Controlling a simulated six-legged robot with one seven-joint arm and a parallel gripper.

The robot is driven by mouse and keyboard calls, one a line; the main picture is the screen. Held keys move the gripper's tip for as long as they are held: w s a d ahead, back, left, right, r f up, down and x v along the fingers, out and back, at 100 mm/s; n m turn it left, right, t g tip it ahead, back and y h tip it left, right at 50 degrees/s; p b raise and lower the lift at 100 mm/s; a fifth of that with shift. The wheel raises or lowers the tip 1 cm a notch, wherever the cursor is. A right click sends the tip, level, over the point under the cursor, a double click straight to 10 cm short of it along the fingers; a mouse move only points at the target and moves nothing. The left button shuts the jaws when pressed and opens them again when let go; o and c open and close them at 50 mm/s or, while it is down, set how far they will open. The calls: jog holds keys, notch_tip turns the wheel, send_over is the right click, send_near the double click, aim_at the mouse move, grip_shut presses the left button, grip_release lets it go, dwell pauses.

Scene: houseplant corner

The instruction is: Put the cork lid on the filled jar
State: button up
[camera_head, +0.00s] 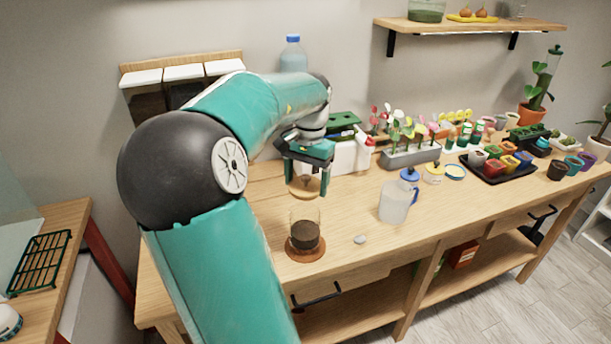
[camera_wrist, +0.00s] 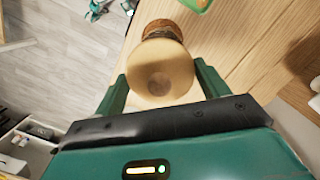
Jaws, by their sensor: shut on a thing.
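A round cork lid (camera_head: 306,190) is held between the fingers of my gripper (camera_head: 306,186), above the table. In the wrist view the pale cork lid (camera_wrist: 165,65) fills the space between the two green fingers (camera_wrist: 160,85). The glass jar (camera_head: 305,236) with dark filling stands upright on a round brown coaster (camera_head: 305,254) near the table's front edge. The lid is above the jar and apart from it, roughly in line with it in the head view. In the wrist view the lid partly hides the jar (camera_wrist: 160,28).
A small grey stone (camera_head: 360,239) lies right of the jar. A clear jug with a blue lid (camera_head: 396,203) stands further right. A grey planter of flowers (camera_head: 411,157) and a black tray of coloured pots (camera_head: 497,170) are behind. The wood around the jar is mostly clear.

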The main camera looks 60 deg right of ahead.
jog(key=shift+a+f, duration=0.2)
jog(key=shift+f, duration=2.85)
jog(key=shift+w+d+f, duration=0.1)
jog(key=shift+f, duration=0.1)
jog(key=o, duration=1)
jog(key=shift+o, duration=0.3)
jog(key=shift+r, duration=0.15)
jog(key=shift+r, duration=3.35)
grip_shut()
